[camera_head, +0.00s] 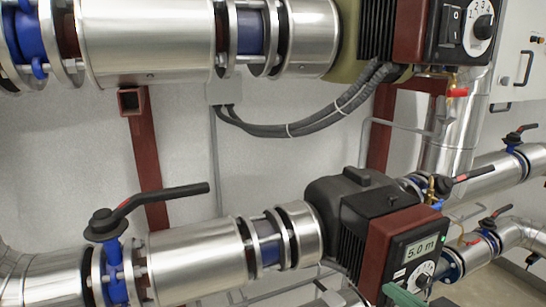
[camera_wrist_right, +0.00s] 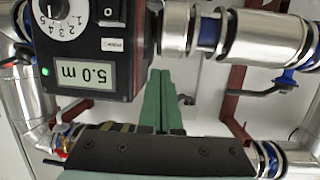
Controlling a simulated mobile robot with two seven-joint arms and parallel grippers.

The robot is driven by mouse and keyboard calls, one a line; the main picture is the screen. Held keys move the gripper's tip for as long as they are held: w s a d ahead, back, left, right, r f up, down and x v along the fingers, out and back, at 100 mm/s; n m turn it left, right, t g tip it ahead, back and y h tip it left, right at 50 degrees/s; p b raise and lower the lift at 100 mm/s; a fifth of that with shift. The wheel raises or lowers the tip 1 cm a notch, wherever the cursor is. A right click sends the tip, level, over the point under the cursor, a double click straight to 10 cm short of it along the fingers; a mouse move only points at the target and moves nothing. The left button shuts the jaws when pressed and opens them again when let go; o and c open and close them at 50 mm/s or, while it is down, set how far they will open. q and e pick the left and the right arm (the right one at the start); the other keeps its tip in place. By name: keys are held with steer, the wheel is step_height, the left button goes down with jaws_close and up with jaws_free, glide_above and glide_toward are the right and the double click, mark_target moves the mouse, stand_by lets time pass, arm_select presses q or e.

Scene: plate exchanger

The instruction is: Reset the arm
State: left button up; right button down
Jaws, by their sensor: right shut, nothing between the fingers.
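My right gripper (camera_head: 403,294) shows as green fingers at the bottom edge of the head view, in front of the lower pump's control box. In the right wrist view its two green fingers (camera_wrist_right: 158,100) lie together, shut with nothing between them. The lower pump (camera_head: 408,252) has a dark red and black housing, a display reading 5.0 m and a white dial. Its control box also shows in the right wrist view (camera_wrist_right: 90,38), at the upper left beside the fingers. I cannot tell whether the fingers touch it. My left gripper is not in view.
Silver pipes (camera_head: 190,262) run along the grey wall. A black-handled valve (camera_head: 105,225) stands at the lower left. An upper pump (camera_head: 420,30) with a dial is at the top right. Black cables (camera_head: 310,122) hang between. More valves (camera_head: 490,225) are at the right.

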steer(key=s+a+f+m+g+h, duration=0.15)
steer(key=s+f+g+h, duration=0.25)
steer(key=s+f+g, duration=1.3)
steer(key=s+a+f+t+y+p, duration=0.1)
steer(key=a+f+t, duration=0.1)
steer(key=f+t, duration=0.4)
steer(key=a+f+t+p, duration=0.2)
steer(key=f+t, duration=0.4)
steer(key=f, duration=0.1)
steer(key=shift+s+a+y+p, duration=0.3)
steer(key=shift+s+a+y, duration=0.05)
steer(key=shift+y, duration=0.05)
steer(key=shift+f, duration=0.1)
stand_by(1.8)
